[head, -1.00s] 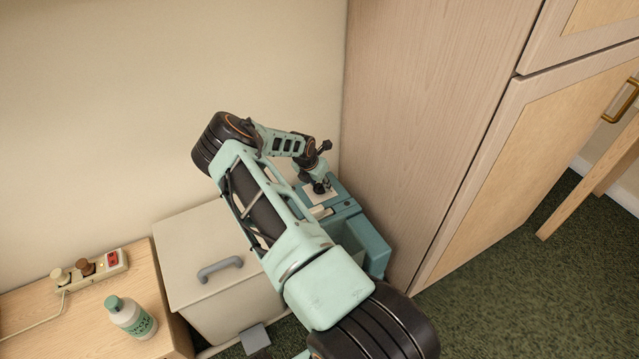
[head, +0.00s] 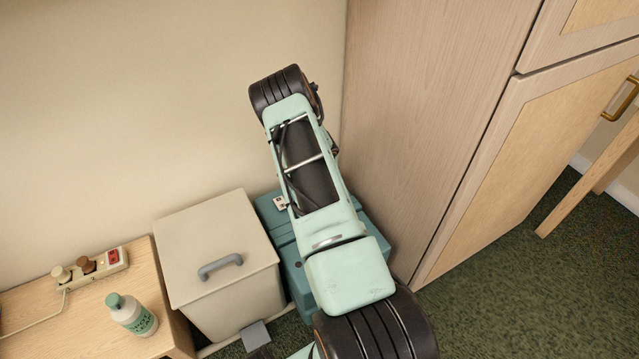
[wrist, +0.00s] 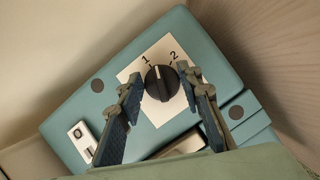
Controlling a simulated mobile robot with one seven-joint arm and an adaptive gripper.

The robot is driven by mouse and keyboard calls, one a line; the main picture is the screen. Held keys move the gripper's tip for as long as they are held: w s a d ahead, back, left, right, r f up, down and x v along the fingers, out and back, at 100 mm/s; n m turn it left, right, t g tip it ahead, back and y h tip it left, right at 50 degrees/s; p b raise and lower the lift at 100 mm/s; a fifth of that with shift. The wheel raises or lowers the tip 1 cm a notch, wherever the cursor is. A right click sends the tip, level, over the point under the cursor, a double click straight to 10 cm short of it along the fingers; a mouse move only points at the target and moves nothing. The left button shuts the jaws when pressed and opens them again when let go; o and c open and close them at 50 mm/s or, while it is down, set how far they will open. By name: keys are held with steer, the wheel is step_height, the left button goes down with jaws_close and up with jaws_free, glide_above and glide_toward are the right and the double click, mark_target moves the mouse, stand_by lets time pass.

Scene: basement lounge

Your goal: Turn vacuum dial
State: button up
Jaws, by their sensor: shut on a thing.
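The teal vacuum (head: 270,212) stands on the floor in the corner, partly hidden by my arm in the head view. In the wrist view its teal top (wrist: 75,110) fills the middle. A black round dial (wrist: 161,83) sits there on a white plate marked 1 and 2. My gripper (wrist: 160,78) has one finger on each side of the dial and is shut on it. The dial's exact pointing is hard to tell at this size. My gripper and the dial are hidden behind my arm in the head view.
A beige bin (head: 215,245) with a grey handle stands left of the vacuum. A wooden cabinet (head: 430,120) stands close on the right. A side table (head: 85,310) at lower left holds a bottle (head: 132,314) and a power strip (head: 90,266). A small switch (wrist: 82,136) sits on the vacuum.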

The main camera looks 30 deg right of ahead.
steer(key=shift+n+t+y+b, duration=0.3)
steer(key=shift+n+y+b, duration=0.6)
steer(key=shift+n, duration=1.4)
steer(key=o, duration=1.2)
steer(key=shift+c, duration=0.2)
steer(key=v, duration=1.2)
